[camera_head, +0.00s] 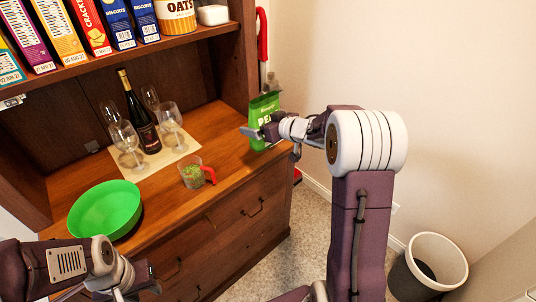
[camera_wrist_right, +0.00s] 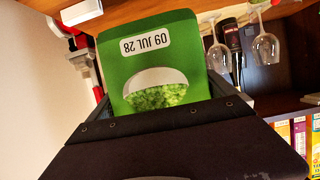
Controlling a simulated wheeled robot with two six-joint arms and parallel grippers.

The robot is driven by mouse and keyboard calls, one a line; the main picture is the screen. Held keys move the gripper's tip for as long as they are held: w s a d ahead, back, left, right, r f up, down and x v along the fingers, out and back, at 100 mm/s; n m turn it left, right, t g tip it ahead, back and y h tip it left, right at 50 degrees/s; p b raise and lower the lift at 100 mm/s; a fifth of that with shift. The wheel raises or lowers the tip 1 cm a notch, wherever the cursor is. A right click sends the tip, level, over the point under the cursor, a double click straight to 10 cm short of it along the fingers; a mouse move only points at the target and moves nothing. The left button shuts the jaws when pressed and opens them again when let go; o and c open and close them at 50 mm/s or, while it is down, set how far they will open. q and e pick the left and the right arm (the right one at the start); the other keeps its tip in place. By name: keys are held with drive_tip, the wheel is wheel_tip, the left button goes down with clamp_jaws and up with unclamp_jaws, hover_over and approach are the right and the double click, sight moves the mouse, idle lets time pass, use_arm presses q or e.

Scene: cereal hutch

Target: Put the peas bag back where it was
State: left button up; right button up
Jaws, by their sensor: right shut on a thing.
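The green peas bag (camera_head: 264,108) is at the right end of the wooden counter, beside the hutch's side wall. Its label reads upright in the head view. My right gripper (camera_head: 256,134) is shut on it, in front of its lower part. I cannot tell whether the bag touches the counter. In the right wrist view the bag (camera_wrist_right: 155,62) shows upside down, with a date label and a picture of peas. A clear measuring cup (camera_head: 190,179) with a red handle holds some peas. My left gripper (camera_head: 138,287) is low at the left, partly cut off, its opening unclear.
A green bowl (camera_head: 105,211) stands at the counter's left front. A wine bottle (camera_head: 141,122) and several glasses (camera_head: 170,118) stand on a pale mat (camera_head: 140,172). Boxes and an oats tin (camera_head: 176,16) fill the shelf above. A white bin (camera_head: 437,262) is on the floor.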

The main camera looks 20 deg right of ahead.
drive_tip(key=shift+s+a+r, duration=0.1)
drive_tip(key=shift+a, duration=0.5)
drive_tip(key=w+a+f+b, duration=0.1)
drive_tip(key=w+f+b, duration=0.1)
drive_tip(key=w+f, duration=0.1)
drive_tip(key=w+a+f+b, duration=0.1)
drive_tip(key=w+f+b, duration=0.1)
drive_tip(key=w+f, duration=0.2)
drive_tip(key=w+a+f+b, duration=0.2)
drive_tip(key=w+f, duration=0.2)
drive_tip(key=shift+w+f, duration=0.1)
drive_tip(key=shift+f, duration=0.05)
drive_tip(key=shift+r, duration=0.2)
drive_tip(key=shift+f, duration=0.2)
drive_tip(key=o, duration=1.5)
drive_tip(key=shift+r, duration=0.25)
drive_tip(key=p+v, duration=0.2)
drive_tip(key=v, duration=1)
drive_tip(key=shift+f, duration=0.1)
